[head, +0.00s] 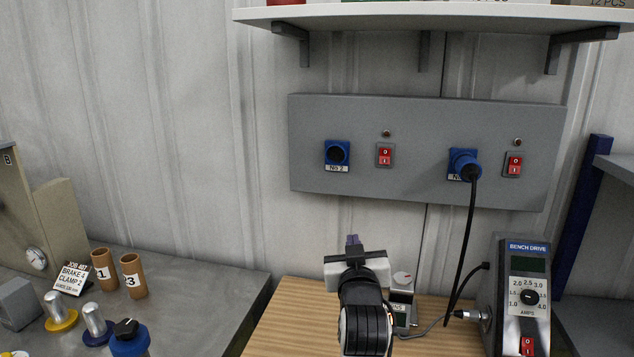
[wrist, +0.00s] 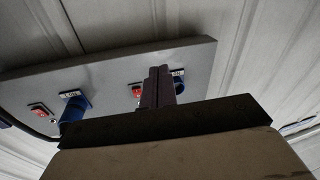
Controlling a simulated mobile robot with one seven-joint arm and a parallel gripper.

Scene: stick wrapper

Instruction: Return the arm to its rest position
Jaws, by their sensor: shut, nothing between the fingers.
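My gripper (head: 353,241) is shut and empty in the head view. It stands above the wooden bench, in front of the wall below the grey socket panel (head: 400,190), with its fingers pointing up and away toward the wall. In the wrist view my gripper's closed fingers (wrist: 158,88) stick up from the dark palm, with the panel (wrist: 110,62) behind them. My dark forearm reaches up from the bottom edge of the head view and hides part of the bench.
The wooden bench (head: 290,318) holds the bench drive box (head: 516,290) at right and a small grey device (head: 402,285) just behind my arm. A black cable (head: 464,245) runs down from the right blue plug. A shelf (head: 440,16) hangs above. A metal table (head: 195,290) with tubes and knobs is at left.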

